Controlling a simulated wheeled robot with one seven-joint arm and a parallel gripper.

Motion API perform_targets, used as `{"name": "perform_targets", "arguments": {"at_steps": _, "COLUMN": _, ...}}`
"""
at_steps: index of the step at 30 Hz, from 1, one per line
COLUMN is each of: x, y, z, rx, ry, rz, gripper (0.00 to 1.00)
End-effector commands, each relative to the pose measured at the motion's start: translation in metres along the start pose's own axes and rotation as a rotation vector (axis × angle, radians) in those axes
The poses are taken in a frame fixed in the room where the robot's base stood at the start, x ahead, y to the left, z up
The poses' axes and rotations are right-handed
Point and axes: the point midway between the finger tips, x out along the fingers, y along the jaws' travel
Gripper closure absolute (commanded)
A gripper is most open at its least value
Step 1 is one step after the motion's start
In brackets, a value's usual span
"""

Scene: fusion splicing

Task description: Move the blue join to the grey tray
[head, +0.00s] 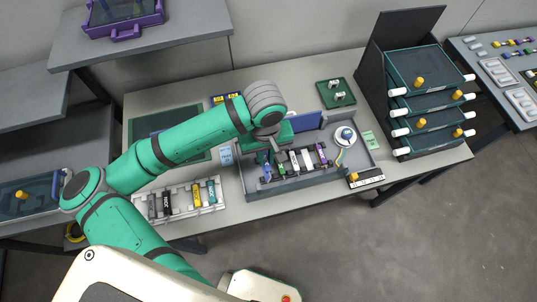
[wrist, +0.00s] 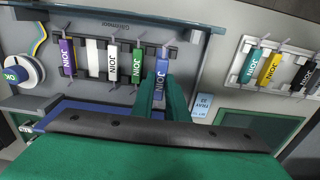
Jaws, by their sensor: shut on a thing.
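The blue join (head: 267,172) is at the left end of the row of joins in the large grey tray (head: 310,181). In the wrist view the blue join (wrist: 161,70) lies between the two green fingers of my gripper (wrist: 160,92), which is shut on it. Beside it are a green join (wrist: 138,62), white joins (wrist: 112,62) and a purple join (wrist: 67,57), held on a dark rack. I cannot tell whether the blue join still touches the rack. In the head view my gripper (head: 270,150) reaches down into the tray's left part and partly hides it.
A pale rack (head: 185,213) with several joins stands left of the tray. A white reel (head: 345,136) sits in the tray's right part. A dark shelf of drawers (head: 420,100) stands at the right, and a green plate (head: 335,93) lies behind.

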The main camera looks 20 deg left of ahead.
Motion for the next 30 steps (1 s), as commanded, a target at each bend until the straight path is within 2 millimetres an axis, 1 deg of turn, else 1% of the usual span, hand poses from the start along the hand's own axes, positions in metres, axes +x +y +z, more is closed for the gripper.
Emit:
{"name": "perform_targets", "arguments": {"at_steps": 6, "x": 0.018, "y": -0.001, "z": 0.0, "rx": -0.003, "ry": -0.002, "rz": 0.0, "gripper": 0.99}}
{"name": "perform_targets", "arguments": {"at_steps": 13, "x": 0.032, "y": -0.001, "z": 0.0, "rx": -0.001, "ry": -0.001, "rz": 0.0, "gripper": 0.99}}
{"name": "perform_targets", "arguments": {"at_steps": 18, "x": 0.036, "y": 0.0, "z": 0.0, "rx": 0.001, "ry": -0.001, "rz": 0.001, "gripper": 0.99}}
{"name": "perform_targets", "arguments": {"at_steps": 30, "x": 0.037, "y": 0.0, "z": 0.002, "rx": 0.001, "ry": -0.001, "rz": 0.0, "gripper": 0.99}}
